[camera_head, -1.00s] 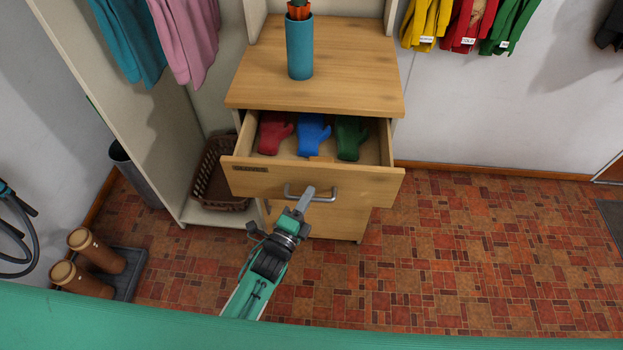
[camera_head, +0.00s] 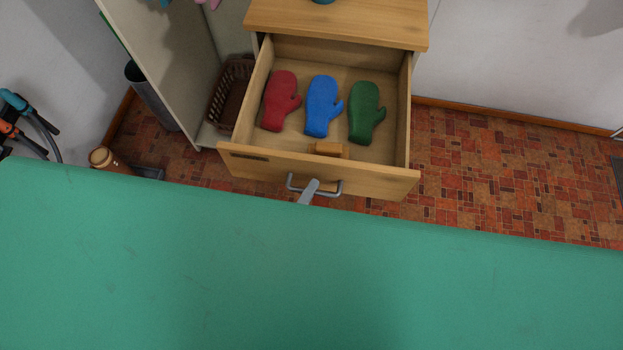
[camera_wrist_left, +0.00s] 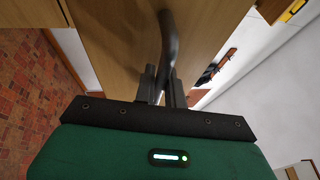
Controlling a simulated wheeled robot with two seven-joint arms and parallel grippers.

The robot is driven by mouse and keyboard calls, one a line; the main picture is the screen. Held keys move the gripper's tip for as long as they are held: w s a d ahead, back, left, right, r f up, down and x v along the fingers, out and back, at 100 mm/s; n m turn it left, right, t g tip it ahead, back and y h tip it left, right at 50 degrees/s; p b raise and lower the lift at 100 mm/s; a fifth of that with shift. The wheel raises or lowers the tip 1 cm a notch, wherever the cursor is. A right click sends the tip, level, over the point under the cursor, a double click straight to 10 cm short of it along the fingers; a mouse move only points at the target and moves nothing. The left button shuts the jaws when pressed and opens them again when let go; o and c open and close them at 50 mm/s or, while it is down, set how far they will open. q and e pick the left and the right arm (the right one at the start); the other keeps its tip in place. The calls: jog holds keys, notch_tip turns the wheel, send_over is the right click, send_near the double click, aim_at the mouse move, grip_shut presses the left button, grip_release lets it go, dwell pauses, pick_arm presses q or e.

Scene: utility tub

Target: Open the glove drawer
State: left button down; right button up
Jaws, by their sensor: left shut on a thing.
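The glove drawer (camera_head: 375,178) of the wooden cabinet stands pulled well out. In the head view a red mitten (camera_head: 281,101), a blue mitten (camera_head: 322,106) and a green mitten (camera_head: 365,113) lie side by side in it, with a small orange-brown block (camera_head: 328,149) near the front panel. My left gripper (camera_head: 311,187) is at the grey bar handle (camera_head: 336,190) on the drawer front. In the left wrist view its two fingers (camera_wrist_left: 162,85) are shut around the handle (camera_wrist_left: 168,45). Most of the left arm is hidden behind my green body. My right gripper is not in view.
A brown woven basket (camera_head: 230,95) and a grey bin (camera_head: 152,98) stand left of the cabinet. A boot (camera_head: 106,159) on a dark tray is at the lower left. The tiled floor (camera_head: 490,165) to the right is clear.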

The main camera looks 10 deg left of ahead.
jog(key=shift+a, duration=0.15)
pick_arm(q)
jog(key=c, duration=1.5)
grip_release()
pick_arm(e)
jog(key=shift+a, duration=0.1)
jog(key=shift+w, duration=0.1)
